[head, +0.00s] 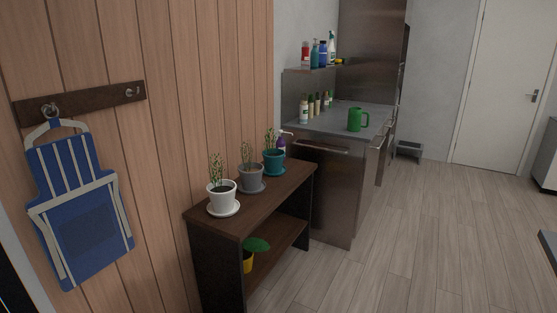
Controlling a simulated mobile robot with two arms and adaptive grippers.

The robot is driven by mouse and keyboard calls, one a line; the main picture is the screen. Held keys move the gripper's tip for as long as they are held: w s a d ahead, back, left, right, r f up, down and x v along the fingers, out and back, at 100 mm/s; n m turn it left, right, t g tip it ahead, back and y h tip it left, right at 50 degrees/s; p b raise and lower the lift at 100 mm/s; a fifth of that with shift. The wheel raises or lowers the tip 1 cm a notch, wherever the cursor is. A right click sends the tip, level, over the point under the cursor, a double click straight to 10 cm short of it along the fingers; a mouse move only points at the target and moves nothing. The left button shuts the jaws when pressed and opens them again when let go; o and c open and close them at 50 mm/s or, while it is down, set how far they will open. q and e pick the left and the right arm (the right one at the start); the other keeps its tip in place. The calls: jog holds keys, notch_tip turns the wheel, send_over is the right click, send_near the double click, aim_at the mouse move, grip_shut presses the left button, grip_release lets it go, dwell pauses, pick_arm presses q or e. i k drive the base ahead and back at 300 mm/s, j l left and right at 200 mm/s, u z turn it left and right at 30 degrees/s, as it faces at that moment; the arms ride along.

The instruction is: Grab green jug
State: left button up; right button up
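The green jug (354,120) stands upright on the grey metal counter (335,112), near its front right part. Its handle points to the right. Nothing touches it. Neither of my grippers shows in the head view, so I cannot see whether they are open or shut.
Several small bottles (304,108) stand left of the jug; more bottles stand on a wall shelf (318,69). A dark wooden shelf unit (240,221) with potted plants (223,195) stands nearer. A blue apron (82,205) hangs at left. The wooden floor (430,230) at right is clear.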

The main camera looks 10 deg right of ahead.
aim_at(355, 114)
jog(key=i+l+z, duration=0.3)
jog(key=i+z, duration=0.15)
jog(key=i, duration=0.15)
jog(key=i+l+z, duration=0.1)
jog(key=i+z, duration=0.3)
jog(key=i, duration=0.15)
jog(key=i+j+z, duration=0.15)
jog(key=i+z, duration=0.3)
jog(key=i, duration=0.15)
